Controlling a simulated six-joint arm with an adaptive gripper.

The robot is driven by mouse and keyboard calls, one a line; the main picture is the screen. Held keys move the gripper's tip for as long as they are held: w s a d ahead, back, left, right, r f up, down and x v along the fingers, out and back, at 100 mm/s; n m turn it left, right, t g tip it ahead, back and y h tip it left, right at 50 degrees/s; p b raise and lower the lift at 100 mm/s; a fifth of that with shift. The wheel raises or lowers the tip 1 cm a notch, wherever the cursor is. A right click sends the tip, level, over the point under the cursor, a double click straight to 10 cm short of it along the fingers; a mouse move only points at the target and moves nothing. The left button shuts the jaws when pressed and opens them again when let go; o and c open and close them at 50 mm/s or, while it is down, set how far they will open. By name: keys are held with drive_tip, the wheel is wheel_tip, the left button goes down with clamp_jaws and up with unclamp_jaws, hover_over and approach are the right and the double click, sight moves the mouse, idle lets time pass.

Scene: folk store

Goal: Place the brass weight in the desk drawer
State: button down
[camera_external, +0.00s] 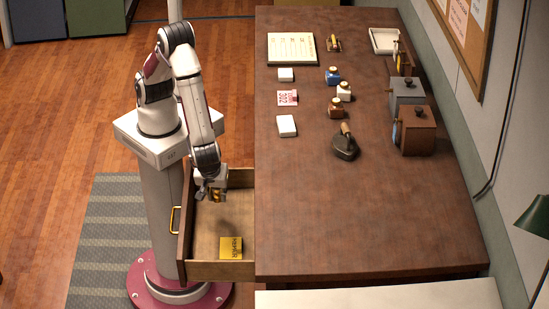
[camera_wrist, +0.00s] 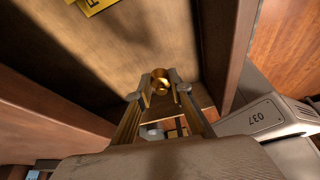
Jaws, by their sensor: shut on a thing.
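My gripper (camera_external: 216,195) is inside the outline of the open desk drawer (camera_external: 198,271), over its far part. It is shut on the brass weight, a small shiny golden piece that shows between the fingertips in the wrist view (camera_wrist: 160,83). The wrist view also shows my gripper (camera_wrist: 161,92) with the wooden drawer floor (camera_wrist: 150,40) beyond the weight. The weight appears to be above the floor, but the exact gap is hard to tell.
A yellow card (camera_external: 231,248) lies in the drawer's near part. The desk top (camera_external: 380,215) is right of the drawer and holds bottles, a flat iron (camera_external: 345,145), boxes (camera_external: 415,130) and papers. The drawer walls stand close around my gripper. The drawer floor's middle is clear.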

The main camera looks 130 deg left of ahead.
sight(217, 201)
drive_tip(key=shift+f, duration=1.6)
drive_tip(key=shift+f, duration=0.1)
drive_tip(key=shift+f, duration=1.75)
drive_tip(key=shift+f, duration=0.1)
drive_tip(key=c, duration=1.8)
unclamp_jaws()
drive_tip(key=shift+v, duration=3.9)
